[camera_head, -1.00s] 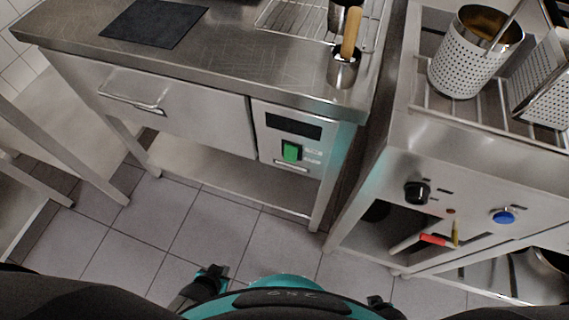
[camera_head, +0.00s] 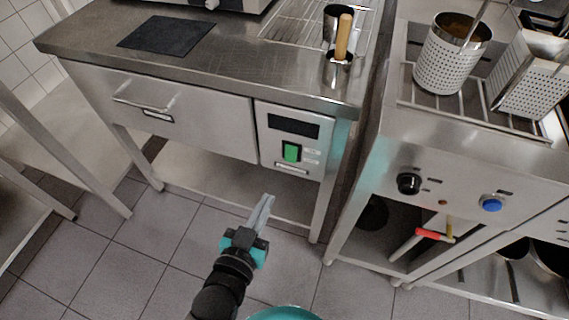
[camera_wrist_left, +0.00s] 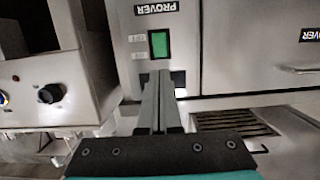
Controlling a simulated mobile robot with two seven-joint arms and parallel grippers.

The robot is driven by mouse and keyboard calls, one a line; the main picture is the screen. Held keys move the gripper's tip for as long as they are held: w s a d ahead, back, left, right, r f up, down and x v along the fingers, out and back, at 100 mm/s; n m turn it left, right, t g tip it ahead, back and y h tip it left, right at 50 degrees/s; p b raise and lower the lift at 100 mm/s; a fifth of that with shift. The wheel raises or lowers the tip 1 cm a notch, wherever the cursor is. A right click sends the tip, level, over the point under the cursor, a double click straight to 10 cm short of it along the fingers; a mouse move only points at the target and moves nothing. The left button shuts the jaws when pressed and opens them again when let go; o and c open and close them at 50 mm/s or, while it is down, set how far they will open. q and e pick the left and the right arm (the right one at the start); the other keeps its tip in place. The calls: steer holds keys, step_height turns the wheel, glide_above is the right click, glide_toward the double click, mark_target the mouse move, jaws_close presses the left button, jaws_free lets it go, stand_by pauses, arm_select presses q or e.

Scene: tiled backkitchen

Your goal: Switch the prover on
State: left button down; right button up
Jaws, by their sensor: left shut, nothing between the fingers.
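The prover's control panel (camera_head: 296,136) is on the front of the steel counter, right of a drawer. It has a dark display (camera_head: 293,126) and a green switch (camera_head: 291,151); I cannot tell which way the switch is set. The green switch also shows in the left wrist view (camera_wrist_left: 159,43), with a PROVER label (camera_wrist_left: 156,7) above it. My left gripper (camera_head: 268,199) is shut and empty, below and in front of the panel. In the wrist view its fingertips (camera_wrist_left: 160,73) point toward the switch, just below it in the picture. My right gripper is out of view.
A drawer (camera_head: 165,115) with a bar handle is left of the panel. To the right stands a steel unit with a black knob (camera_head: 409,183) and blue button (camera_head: 492,203). A wooden-handled tool (camera_head: 343,38) stands on the counter. The tiled floor (camera_head: 150,247) is clear.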

arm_select(q)
steer(key=shift+r, duration=0.45)
steer(key=shift+w, duration=0.15)
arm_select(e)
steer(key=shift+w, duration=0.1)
arm_select(q)
steer(key=b, duration=0.4)
glide_toward(290, 151)
steer(key=x, duration=0.4)
steer(key=shift+w+f, duration=0.1)
steer(key=shift+f, duration=0.05)
steer(key=shift+b+x, duration=0.65)
steer(key=shift+x, duration=0.65)
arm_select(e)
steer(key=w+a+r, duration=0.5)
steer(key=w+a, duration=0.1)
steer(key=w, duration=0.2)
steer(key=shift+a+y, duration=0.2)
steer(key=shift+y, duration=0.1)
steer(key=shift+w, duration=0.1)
